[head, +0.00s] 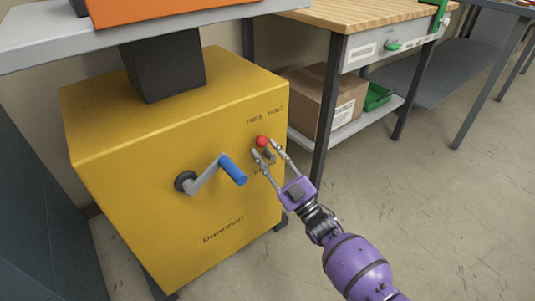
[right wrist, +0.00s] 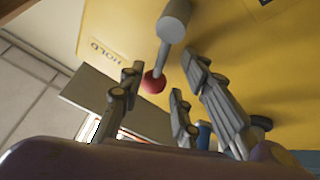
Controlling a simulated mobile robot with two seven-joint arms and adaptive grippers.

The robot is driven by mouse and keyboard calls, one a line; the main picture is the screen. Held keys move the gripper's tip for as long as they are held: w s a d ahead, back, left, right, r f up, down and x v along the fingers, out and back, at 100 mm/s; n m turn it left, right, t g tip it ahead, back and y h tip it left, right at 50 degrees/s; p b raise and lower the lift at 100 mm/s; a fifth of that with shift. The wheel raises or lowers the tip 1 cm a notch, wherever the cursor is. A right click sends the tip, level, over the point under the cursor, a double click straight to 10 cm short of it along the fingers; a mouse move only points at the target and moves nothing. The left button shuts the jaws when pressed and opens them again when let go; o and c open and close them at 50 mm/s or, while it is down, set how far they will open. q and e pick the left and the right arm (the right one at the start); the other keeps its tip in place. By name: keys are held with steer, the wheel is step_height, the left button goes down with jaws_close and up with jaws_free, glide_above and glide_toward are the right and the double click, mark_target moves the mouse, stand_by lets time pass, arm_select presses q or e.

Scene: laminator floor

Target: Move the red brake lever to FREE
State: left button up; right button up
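The brake lever is a grey rod with a red ball knob (head: 262,141) on the front of the yellow cabinet (head: 110,200), under the words FREE, left, and HOLD, right. In the right wrist view the red knob (right wrist: 153,82) is at the end of the rod, which comes from a grey round hub (right wrist: 175,20). My right gripper (head: 265,149) is open at the lever. Its fingers (right wrist: 160,85) stand on either side of the knob, with gaps visible in the wrist view; I cannot tell the exact depth. My left gripper is not in view.
A crank with a blue handle (head: 232,169) sticks out of the cabinet left of the lever. A wood-topped workbench (head: 350,14) with a cardboard box (head: 318,98) and a green bin (head: 377,97) stands at the right. The floor in front is clear.

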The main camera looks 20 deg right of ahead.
steer(key=v, duration=1.1)
steer(key=shift+s+f, duration=0.3)
steer(key=shift+d, duration=0.1)
